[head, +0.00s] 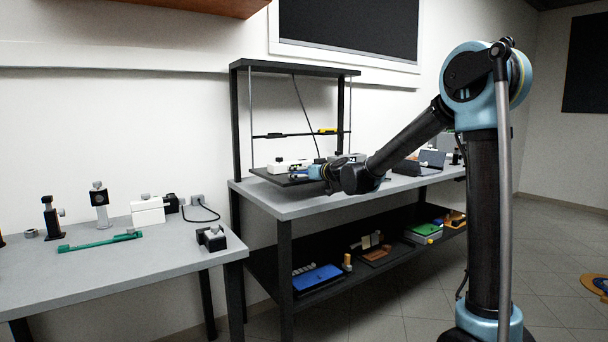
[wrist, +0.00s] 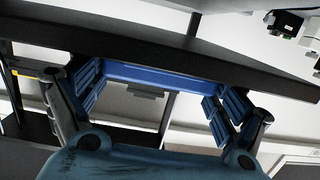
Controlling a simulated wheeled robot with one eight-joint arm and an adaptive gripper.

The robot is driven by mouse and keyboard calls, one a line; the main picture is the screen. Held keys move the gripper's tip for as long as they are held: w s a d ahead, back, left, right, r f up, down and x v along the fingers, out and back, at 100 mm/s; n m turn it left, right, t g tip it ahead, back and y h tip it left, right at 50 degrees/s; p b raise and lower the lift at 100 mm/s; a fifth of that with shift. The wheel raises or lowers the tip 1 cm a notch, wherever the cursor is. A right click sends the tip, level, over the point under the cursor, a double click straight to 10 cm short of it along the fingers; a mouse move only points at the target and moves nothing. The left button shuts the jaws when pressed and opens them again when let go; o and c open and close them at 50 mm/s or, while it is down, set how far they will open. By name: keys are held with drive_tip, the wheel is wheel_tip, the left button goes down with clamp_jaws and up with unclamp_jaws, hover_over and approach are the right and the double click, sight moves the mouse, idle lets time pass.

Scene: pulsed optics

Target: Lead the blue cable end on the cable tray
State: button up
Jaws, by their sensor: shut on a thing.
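My gripper (wrist: 160,82) reaches over the right workbench in the head view (head: 318,171), at the front of the dark rack. In the wrist view its two fingers with blue ribbed pads stand at the ends of a long blue piece (wrist: 155,76). I take this piece to be the blue cable end, and the gripper is shut on it. The piece lies along the edge of a dark board (wrist: 190,45), and I cannot tell whether they touch. A dark low board (head: 268,176) on the rack beside my gripper may be the cable tray; I cannot tell for sure.
The rack has a dark crossbar (head: 285,135) with a yellow piece (head: 328,130) and a thin slanting line above. A white block (head: 284,165) stands near my gripper. The left table (head: 90,275) holds a green tool (head: 100,241) and optics mounts. The lower shelf holds a blue tray (head: 317,278).

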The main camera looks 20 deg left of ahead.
drive_tip(key=shift+f, duration=0.1)
drive_tip(key=o, duration=1.4)
drive_tip(key=shift+c, duration=0.2)
drive_tip(key=v, duration=1.1)
drive_tip(key=shift+s+d, duration=0.2)
drive_tip(key=shift+d, duration=0.2)
drive_tip(key=s+d+f+m+g+h, duration=0.2)
drive_tip(key=s+d+f, duration=0.7)
drive_tip(key=d, duration=0.5)
drive_tip(key=s+d+f+m+g+h, duration=0.3)
drive_tip(key=s+d+f+h, duration=0.3)
drive_tip(key=s+d, duration=0.8)
drive_tip(key=s+d+f+m+g+h, duration=0.3)
drive_tip(key=s+d+f+m+h, duration=0.1)
drive_tip(key=s+d+f, duration=0.7)
drive_tip(key=d+f, duration=0.1)
drive_tip(key=d, duration=0.2)
drive_tip(key=shift+s+d+m, duration=0.2)
drive_tip(key=shift+d+m, duration=0.2)
